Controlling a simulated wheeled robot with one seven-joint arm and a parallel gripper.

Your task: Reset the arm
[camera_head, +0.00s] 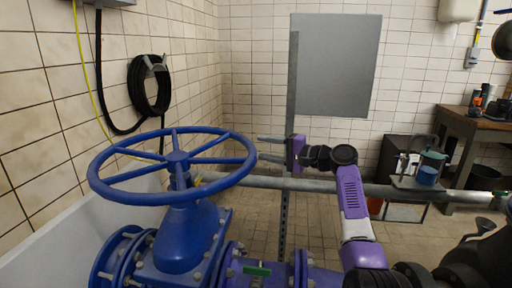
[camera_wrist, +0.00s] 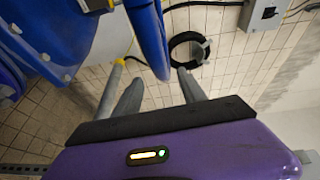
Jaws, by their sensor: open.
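My gripper (camera_head: 268,149) shows in the head view just right of the large blue handwheel (camera_head: 174,159). Its two grey fingers point left toward the wheel's rim, with a gap between them and nothing held. My purple and black arm reaches up to it from the lower right. In the wrist view, the fingers of my gripper (camera_wrist: 158,88) are apart and empty, with part of the blue wheel rim (camera_wrist: 148,35) beyond them. I cannot tell from these views whether a finger touches the rim.
A blue valve body (camera_head: 185,240) stands under the wheel. A grey horizontal pipe (camera_head: 400,191) and an upright metal post (camera_head: 291,80) are near my arm. A coiled black hose (camera_head: 149,88) hangs on the left wall. A wooden table (camera_head: 458,124) stands at the right.

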